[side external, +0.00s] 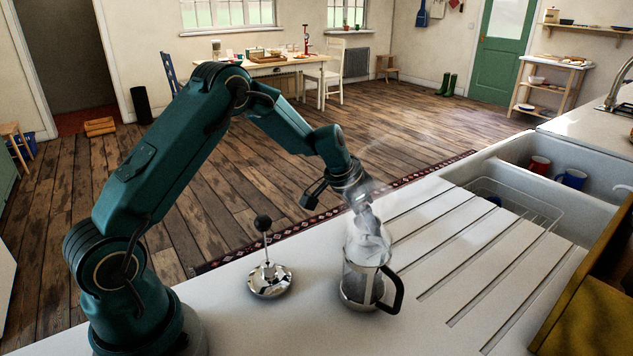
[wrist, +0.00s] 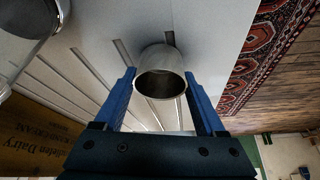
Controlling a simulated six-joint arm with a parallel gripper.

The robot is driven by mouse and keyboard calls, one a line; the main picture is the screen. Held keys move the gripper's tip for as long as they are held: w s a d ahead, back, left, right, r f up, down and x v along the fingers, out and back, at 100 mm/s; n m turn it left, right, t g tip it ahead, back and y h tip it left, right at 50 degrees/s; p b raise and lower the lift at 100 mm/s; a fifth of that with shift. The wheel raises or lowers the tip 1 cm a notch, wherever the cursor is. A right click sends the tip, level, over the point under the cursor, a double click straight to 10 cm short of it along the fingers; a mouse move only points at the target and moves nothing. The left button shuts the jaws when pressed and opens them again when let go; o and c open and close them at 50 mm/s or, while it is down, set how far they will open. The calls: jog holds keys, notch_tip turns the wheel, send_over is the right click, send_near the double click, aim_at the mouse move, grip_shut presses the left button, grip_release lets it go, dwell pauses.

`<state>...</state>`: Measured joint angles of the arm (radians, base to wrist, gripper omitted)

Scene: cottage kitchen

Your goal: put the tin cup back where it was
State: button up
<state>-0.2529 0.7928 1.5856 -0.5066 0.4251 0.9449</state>
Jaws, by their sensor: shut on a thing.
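The tin cup (wrist: 160,75) is a plain grey metal cup. In the wrist view it sits between the two blue fingers of my gripper (wrist: 163,92), which is shut on it, and its dark open mouth faces the camera. In the side view my gripper (side external: 364,202) and the cup (side external: 368,222) are blurred and partly hard to make out, around the top of a glass French press (side external: 362,278) with a black handle. The side view alone does not tell whether the cup is above or behind the press.
The press's plunger lid (side external: 268,280) stands on the white counter, left of the press. A grooved drainboard (side external: 470,240) runs right to a sink with a wire rack (side external: 515,203), red mug (side external: 539,165) and blue mug (side external: 571,178). A wooden crate (side external: 590,310) stands at the right edge.

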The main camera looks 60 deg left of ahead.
jog(key=shift+f, duration=0.15)
jog(key=o, duration=1.3)
jog(key=v, duration=1.1)
jog(key=s+d+r+n, duration=0.1)
jog(key=s+d+r, duration=0.2)
jog(key=s, duration=0.3)
jog(key=s+d+r, duration=0.4)
jog(key=s, duration=0.2)
jog(key=s+d+f+n+y, duration=0.1)
jog(key=s+f+n, duration=0.1)
jog(key=s, duration=0.8)
jog(key=shift+s+f+t, duration=0.2)
jog(key=shift+s+t, duration=0.1)
jog(key=shift+t, duration=0.1)
